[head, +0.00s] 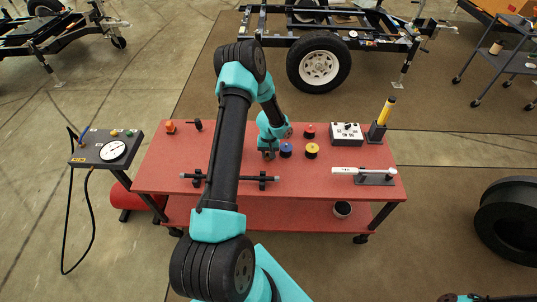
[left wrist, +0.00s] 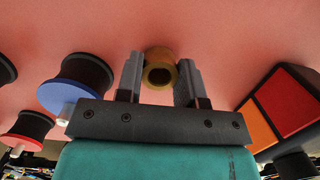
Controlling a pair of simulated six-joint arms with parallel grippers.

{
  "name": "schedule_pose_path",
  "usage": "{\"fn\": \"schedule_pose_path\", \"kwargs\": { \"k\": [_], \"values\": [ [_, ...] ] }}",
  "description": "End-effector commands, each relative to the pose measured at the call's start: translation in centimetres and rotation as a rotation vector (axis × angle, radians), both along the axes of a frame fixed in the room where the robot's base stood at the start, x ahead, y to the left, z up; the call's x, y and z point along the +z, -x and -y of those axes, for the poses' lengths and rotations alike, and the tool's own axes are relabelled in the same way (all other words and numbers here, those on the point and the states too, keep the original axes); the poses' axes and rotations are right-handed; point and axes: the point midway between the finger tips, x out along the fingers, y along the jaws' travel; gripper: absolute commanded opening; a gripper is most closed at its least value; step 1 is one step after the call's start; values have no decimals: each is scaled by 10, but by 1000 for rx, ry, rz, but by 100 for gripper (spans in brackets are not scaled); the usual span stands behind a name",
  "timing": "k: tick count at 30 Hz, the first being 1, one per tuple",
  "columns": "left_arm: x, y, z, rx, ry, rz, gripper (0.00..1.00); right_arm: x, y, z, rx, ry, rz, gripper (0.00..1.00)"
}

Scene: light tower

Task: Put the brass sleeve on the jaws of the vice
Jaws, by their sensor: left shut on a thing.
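My left gripper (head: 268,153) is low over the red workbench, just left of the blue-topped spool. In the left wrist view, its two grey fingers (left wrist: 160,82) are shut on the brass sleeve (left wrist: 160,56), a short ring with its dark bore facing the camera. The sleeve is hidden in the head view. A small dark piece with a handle (head: 195,125) at the bench's back left may be the vice, but it is too small to be sure. My right gripper is not in view.
Blue (head: 286,149), yellow (head: 312,150) and red (head: 308,131) spools stand right of the gripper. A switch box (head: 346,130) is behind them, a white tool on a stand (head: 350,171) at front right. A black bar (head: 262,179) lies along the front. An orange piece (head: 170,127) is back left.

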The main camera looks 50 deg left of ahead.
Motion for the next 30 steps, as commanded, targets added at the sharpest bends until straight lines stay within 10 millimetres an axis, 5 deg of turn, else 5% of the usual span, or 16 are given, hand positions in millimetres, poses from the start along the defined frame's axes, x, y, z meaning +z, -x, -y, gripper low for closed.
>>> {"fn": "schedule_pose_path", "kwargs": {
  "k": [4,5,12,23,30],
  "values": [
    [-3,0,0,0,0,0,10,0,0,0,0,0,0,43],
    [-3,0,0,0,0,0,38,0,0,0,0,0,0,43],
    [-3,0,0,0,0,0,60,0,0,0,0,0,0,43],
    [2,0,0,0,-1,1,60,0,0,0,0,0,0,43],
    [30,-4,-4,0,-1,2,60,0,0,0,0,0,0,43]
  ]
}}
